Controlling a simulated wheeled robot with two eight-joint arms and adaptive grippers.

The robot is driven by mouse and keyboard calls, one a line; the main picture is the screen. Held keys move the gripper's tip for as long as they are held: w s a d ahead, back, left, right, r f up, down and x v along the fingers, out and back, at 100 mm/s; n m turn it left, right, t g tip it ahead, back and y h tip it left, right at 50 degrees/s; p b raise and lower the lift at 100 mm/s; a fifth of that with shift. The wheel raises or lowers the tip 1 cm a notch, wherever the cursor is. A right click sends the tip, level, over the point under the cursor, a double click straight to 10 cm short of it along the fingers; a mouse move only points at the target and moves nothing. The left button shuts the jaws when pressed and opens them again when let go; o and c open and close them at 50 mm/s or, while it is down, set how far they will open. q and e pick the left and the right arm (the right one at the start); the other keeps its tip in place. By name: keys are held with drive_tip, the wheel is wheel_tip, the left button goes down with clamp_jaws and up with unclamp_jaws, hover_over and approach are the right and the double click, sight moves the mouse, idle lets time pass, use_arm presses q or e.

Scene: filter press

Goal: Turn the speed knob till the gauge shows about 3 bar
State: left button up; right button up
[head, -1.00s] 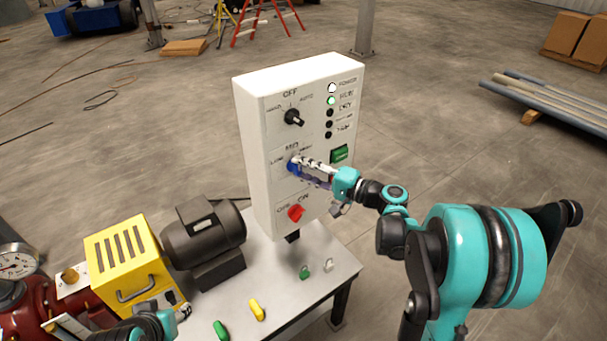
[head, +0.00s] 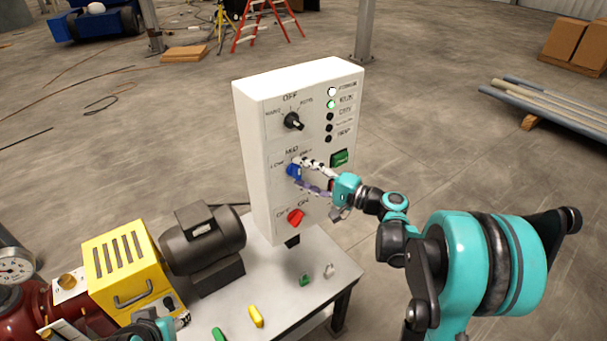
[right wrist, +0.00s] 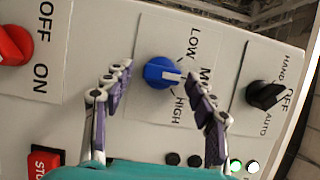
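The blue speed knob (head: 293,171) is on the front of the white control box (head: 262,200), between LOW, MID and HIGH marks. In the right wrist view the knob (right wrist: 163,73) has its white mark pointing about at the MID label. My right gripper (head: 297,173) is open, its fingers on either side of the knob. In the right wrist view gaps show between the fingers (right wrist: 156,72) and the knob. The round gauge (head: 15,267) is at the left edge; its reading is too small to tell. My left gripper (head: 182,320) is at the bottom left, its fingers unclear.
A black HAND/OFF/AUTO switch (head: 292,121) is above the knob, and a red OFF/ON switch (head: 296,217) is below. A green button (head: 339,158) is beside it. A motor (head: 203,240) and yellow box (head: 125,265) stand left. Small coloured pieces lie on the table (head: 290,312).

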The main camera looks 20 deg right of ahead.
drive_tip(key=shift+d, duration=0.1)
drive_tip(key=v, duration=1.2)
drive_tip(key=s+a+f+n+g+h+b, duration=0.1)
drive_tip(key=s+a+f+g+h, duration=0.1)
drive_tip(key=s+a+f+g, duration=0.3)
drive_tip(key=a+f+n+h+b, duration=0.1)
drive_tip(key=a+f+n+h, duration=0.1)
drive_tip(key=a, duration=0.4)
drive_tip(key=s+d+f+n+h, duration=0.1)
drive_tip(key=s+f+n+h, duration=0.2)
drive_tip(key=s, duration=0.3)
drive_tip(key=s+d+f+n+g+h+b, duration=0.1)
drive_tip(key=s+f+n+h, duration=0.2)
drive_tip(key=s+h, duration=0.2)
drive_tip(key=shift+s, duration=0.7)
